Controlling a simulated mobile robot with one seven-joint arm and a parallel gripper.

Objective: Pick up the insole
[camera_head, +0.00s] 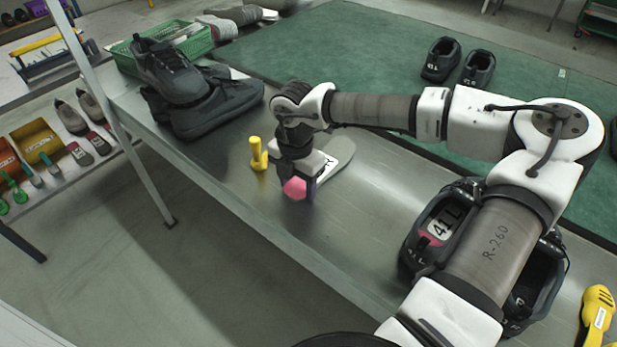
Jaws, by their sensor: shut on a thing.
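The insole (342,152) lies along the metal bench top, with a grey rounded end and a pale part with dark lettering. My gripper (301,187) points down at the insole's near end and is shut on it. The jaws and wrist hide part of the insole. A pink piece (294,188) shows at the fingers; I cannot tell whether it belongs to the insole. I also cannot tell whether the insole is clear of the bench.
Dark shoes (215,100) and a green crate (190,42) are at the back left. Shoes marked 41 L (438,228) sit right, partly behind my arm. A green mat (350,60) lies behind.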

